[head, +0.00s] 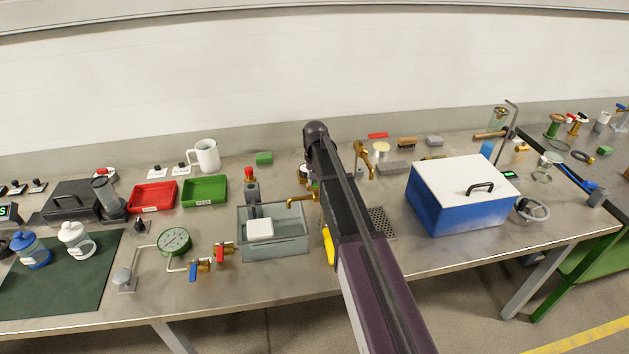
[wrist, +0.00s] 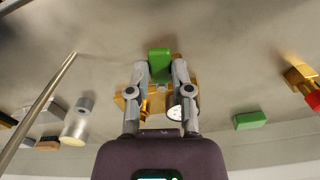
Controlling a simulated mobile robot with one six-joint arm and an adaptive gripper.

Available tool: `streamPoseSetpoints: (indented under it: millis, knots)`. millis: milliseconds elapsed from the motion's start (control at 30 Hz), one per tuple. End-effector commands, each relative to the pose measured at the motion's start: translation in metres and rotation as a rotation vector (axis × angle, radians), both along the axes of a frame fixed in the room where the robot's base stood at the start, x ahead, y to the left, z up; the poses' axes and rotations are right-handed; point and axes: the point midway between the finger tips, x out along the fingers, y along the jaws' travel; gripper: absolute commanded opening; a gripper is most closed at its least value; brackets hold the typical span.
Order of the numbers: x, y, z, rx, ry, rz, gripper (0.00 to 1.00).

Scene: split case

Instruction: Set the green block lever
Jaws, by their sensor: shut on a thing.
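The green block lever (wrist: 159,62) shows in the wrist view, between the tips of my gripper (wrist: 160,74). My gripper is shut on it, with one grey finger at each side. A brass body (wrist: 130,100) shows behind and between the fingers, partly hidden by them. In the head view my own arm covers the gripper and the lever.
A loose green block (wrist: 250,120) lies to the right in the wrist view; a brass fitting with a red part (wrist: 304,82) is beyond it. A grey cylinder (wrist: 80,118) stands left. In the head view, a sink (head: 273,249) and a blue case (head: 465,209) flank my arm.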

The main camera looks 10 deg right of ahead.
Motion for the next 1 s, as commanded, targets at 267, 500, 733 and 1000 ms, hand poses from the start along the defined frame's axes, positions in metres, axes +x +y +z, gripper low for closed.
streamPoseSetpoints:
  millis: [267,500,733,1000]
  knots:
    - [-0.0011,-0.0068,-0.0002,0.000,0.000,0.168,0.00]
    - [-0.0013,-0.0086,-0.0002,0.000,0.001,0.223,0.00]
    - [-0.0013,-0.0086,-0.0002,-0.001,0.001,0.222,0.31]
    - [-0.0012,-0.0085,-0.0001,0.000,0.000,0.221,0.63]
